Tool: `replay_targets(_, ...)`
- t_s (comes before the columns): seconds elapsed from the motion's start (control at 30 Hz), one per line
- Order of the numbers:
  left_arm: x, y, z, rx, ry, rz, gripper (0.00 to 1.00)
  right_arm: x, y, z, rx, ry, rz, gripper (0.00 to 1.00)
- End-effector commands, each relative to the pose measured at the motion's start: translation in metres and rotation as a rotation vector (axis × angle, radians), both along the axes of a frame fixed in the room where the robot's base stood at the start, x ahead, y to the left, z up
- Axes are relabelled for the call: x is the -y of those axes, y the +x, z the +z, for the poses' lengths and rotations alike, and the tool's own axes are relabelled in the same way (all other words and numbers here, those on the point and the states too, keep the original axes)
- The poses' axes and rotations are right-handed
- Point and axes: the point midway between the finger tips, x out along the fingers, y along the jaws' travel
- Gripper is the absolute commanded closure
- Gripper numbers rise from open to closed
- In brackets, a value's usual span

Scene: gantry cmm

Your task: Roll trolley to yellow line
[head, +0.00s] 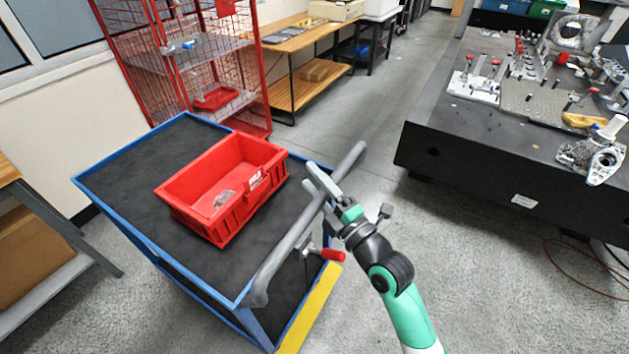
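The trolley (130,185) has a blue frame and a dark top, and stands at left centre. Its grey push handle (285,262) runs along its right side. My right gripper (308,174) is at the upper part of the handle. Its two fingers are spread apart and overlap the bar in the picture; I cannot tell whether they touch it. A yellow strip (312,308), which looks like the yellow line, shows along the trolley's lower right edge, partly hidden by the trolley. A red-tipped lever (333,255) sticks out below the handle. My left gripper is not in view.
A red bin (222,190) stands on the trolley top. A red wire cage (185,60) is behind it. A dark heavy table (450,150) with fixtures stands at right. A wooden bench (300,92) is at the back. Grey floor is open between trolley and dark table.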

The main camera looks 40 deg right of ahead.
Motion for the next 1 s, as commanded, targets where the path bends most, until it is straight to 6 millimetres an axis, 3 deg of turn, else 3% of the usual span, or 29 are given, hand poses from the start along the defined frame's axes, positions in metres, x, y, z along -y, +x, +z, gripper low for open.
replay_targets(0.27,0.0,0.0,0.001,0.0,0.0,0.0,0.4,0.0,-0.007,-0.003,-0.003,0.0,-0.001,0.39)
replay_targets(0.7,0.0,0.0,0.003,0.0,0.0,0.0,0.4,-0.007,-0.098,-0.021,-0.003,0.002,-0.002,0.39)
replay_targets(0.83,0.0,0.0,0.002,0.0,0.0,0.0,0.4,-0.009,-0.111,-0.022,-0.002,0.0,-0.001,0.39)
replay_targets(1.0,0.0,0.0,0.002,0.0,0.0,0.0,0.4,-0.009,-0.114,-0.021,0.0,0.0,0.0,0.39)
